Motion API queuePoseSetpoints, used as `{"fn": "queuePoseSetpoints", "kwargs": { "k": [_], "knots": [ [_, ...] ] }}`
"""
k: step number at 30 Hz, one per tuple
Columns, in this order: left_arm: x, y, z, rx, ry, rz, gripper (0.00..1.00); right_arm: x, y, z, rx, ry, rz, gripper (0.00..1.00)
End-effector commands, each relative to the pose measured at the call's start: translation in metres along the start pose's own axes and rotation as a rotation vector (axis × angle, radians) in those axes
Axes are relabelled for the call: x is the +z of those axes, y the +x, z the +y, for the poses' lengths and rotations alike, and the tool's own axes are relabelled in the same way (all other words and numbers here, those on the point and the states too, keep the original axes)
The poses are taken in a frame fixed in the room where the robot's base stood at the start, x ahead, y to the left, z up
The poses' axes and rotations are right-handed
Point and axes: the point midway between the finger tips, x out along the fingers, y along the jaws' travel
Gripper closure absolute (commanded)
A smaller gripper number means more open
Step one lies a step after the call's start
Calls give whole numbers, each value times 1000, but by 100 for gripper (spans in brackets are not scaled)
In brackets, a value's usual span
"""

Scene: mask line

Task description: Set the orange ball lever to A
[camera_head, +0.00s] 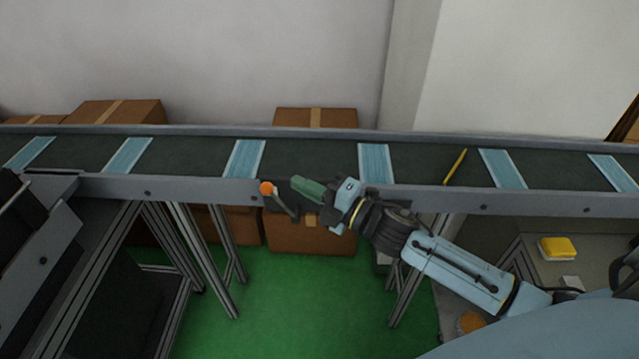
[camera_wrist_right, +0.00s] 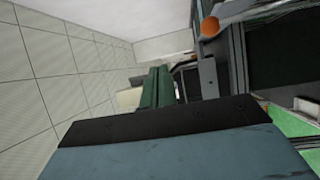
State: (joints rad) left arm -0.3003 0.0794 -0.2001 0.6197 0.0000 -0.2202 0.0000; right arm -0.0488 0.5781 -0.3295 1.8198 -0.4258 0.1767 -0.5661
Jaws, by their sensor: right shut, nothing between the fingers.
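The orange ball (camera_head: 267,188) tops a short grey lever (camera_head: 285,205) at the near side of the conveyor, in the head view. It also shows at the upper right of the right wrist view (camera_wrist_right: 209,27). My right gripper (camera_head: 297,182) reaches in from the right; its green fingers are shut and empty. The fingertips are a little to the right of the ball, apart from it. In the right wrist view the green fingers (camera_wrist_right: 157,88) lie together, left of and below the ball. No letter A can be made out. My left gripper does not show.
The conveyor (camera_head: 310,155) runs across the view with several blue masks (camera_head: 245,158) and a yellow pencil-like stick (camera_head: 455,166) on it. Cardboard boxes (camera_head: 315,118) stand behind and below. A yellow item (camera_head: 557,248) lies on a surface at the right. Green floor (camera_head: 270,310) is clear.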

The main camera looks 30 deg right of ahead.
Motion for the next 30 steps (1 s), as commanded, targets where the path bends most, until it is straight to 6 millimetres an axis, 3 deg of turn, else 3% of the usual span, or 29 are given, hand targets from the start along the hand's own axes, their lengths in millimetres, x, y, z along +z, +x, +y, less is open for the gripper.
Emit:
{"fn": "queuePoseSetpoints", "kwargs": {
  "k": [6,13,26,30],
  "knots": [
    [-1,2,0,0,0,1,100,-3,-24,18,-1,-1,0,100],
    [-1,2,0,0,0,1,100,-5,-30,24,0,0,1,100],
    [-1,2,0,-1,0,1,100,-5,-30,24,0,0,0,100],
    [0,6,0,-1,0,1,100,4,-32,3,-26,40,-34,100]
  ]
}}
